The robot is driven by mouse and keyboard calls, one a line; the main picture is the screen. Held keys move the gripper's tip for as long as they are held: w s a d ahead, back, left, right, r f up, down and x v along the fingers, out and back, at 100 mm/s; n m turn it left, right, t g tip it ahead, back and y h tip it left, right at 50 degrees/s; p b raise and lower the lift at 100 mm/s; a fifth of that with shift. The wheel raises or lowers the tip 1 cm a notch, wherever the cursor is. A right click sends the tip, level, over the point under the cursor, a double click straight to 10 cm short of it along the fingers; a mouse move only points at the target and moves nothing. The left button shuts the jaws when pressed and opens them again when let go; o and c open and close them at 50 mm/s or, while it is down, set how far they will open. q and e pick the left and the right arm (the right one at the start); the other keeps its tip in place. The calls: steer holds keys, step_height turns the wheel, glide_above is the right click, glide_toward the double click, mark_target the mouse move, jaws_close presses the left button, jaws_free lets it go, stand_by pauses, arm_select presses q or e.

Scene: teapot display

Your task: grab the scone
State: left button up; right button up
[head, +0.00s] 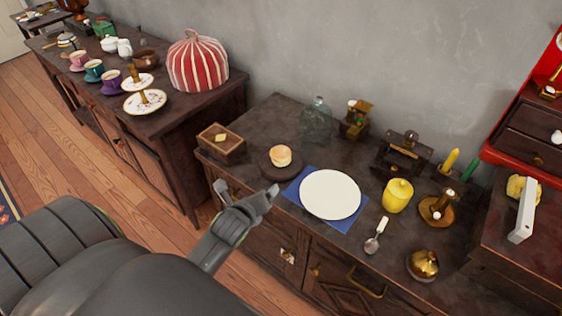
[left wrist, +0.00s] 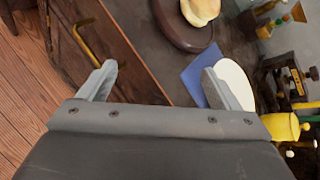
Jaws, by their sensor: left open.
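The scone (head: 281,156) is a round, golden piece on a small dark round plate (head: 266,170) on the dark cabinet top. In the left wrist view the scone (left wrist: 200,10) is at the top edge, partly cut off, on the dark plate (left wrist: 172,32). My left gripper (head: 246,193) is open and empty at the cabinet's front edge, in front of and to the left of the scone, apart from it. In the left wrist view its two fingers (left wrist: 160,82) are spread wide with nothing between them. My right gripper is not in view.
A white plate (head: 330,194) on a blue napkin (head: 358,221) lies right of the scone. A wooden box (head: 221,143) stands left of it and a glass jar (head: 317,120) behind.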

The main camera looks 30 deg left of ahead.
mark_target(278, 159)
arm_select(q)
step_height(278, 159, up, 6)
steer(key=w+m+t+b, duration=0.1)
steer(key=w+m+t, duration=0.1)
steer(key=m, duration=0.4)
steer(key=b+x, duration=0.1)
steer(key=x, duration=1)
steer(key=shift+w, duration=0.15)
steer(key=shift+b+x, duration=0.35)
steer(key=shift+x, duration=2.6)
steer(key=shift+a, duration=0.1)
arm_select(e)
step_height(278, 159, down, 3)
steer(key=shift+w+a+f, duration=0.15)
arm_select(q)
steer(key=c, duration=1.1)
